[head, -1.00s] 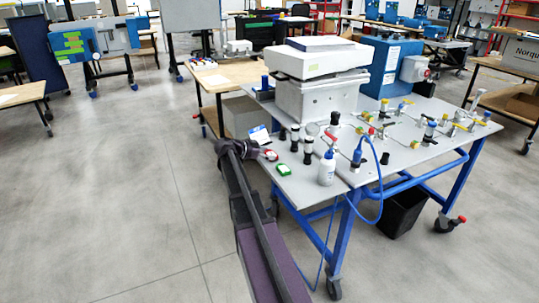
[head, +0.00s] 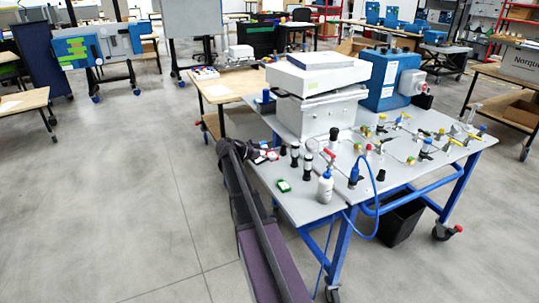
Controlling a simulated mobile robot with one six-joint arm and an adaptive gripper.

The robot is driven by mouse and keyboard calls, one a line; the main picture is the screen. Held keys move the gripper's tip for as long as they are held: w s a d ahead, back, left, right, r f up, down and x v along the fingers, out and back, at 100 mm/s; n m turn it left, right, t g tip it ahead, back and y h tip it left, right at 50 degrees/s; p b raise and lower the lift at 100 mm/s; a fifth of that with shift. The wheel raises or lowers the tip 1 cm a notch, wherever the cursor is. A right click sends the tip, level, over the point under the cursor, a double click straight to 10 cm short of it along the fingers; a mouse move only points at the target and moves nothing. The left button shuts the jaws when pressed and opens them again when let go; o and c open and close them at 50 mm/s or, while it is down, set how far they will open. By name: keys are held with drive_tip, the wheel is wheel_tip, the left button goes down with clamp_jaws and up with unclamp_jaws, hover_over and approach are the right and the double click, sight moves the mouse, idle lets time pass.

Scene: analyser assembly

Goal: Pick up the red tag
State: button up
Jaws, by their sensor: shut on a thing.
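The red tag (head: 271,155) is a small red-and-white piece at the left end of the grey bench top. My gripper (head: 257,154) is dark, seen from behind at the end of my arm, over the bench's left edge. Its fingers are at the tag and appear closed on it; they are small and partly hidden, so the exact grip is unclear. A green-and-white tag (head: 283,186) lies flat on the bench, nearer and slightly right of the gripper.
Black-and-white cylinders (head: 307,160) and a white bottle (head: 325,188) stand close right of the gripper. A large white-and-grey instrument (head: 318,75) stands behind. Valves and a blue hose (head: 380,203) occupy the right side. Floor at left is clear.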

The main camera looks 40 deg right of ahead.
sight(270, 154)
drive_tip(key=shift+r+p, duration=0.85)
drive_tip(key=shift+r, duration=0.35)
wheel_tip(270, 154, up, 12)
drive_tip(key=p, duration=1.2)
drive_tip(key=shift+d+r, duration=0.1)
idle(0.3)
